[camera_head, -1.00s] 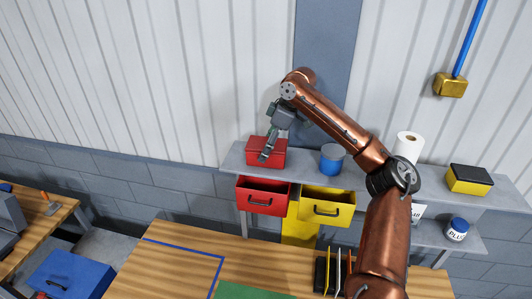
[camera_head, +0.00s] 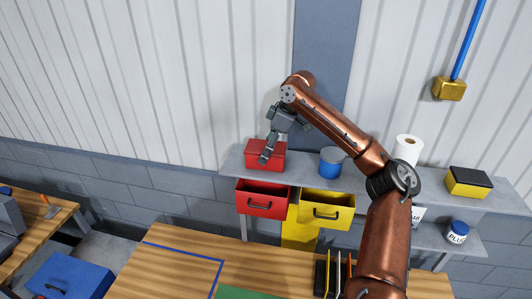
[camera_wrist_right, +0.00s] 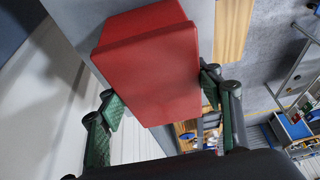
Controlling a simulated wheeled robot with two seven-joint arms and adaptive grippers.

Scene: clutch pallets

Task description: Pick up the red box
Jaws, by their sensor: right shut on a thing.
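The red box (camera_head: 257,158) is at the left end of the grey wall shelf, and I cannot tell if it rests on it or is just above. My right gripper (camera_head: 273,145) reaches it from above, its fingers on the box and hiding part of it. In the right wrist view the red box (camera_wrist_right: 150,65) fills the space between the two green-padded fingers of the right gripper (camera_wrist_right: 158,112), which is shut on it. My left gripper is not in view.
The grey shelf (camera_head: 390,178) also holds a blue can (camera_head: 331,163), a white paper roll (camera_head: 407,148) and a yellow-black box (camera_head: 469,182). Red (camera_head: 262,200) and yellow (camera_head: 326,210) open drawers are below. A wooden table (camera_head: 170,262) stands in front.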

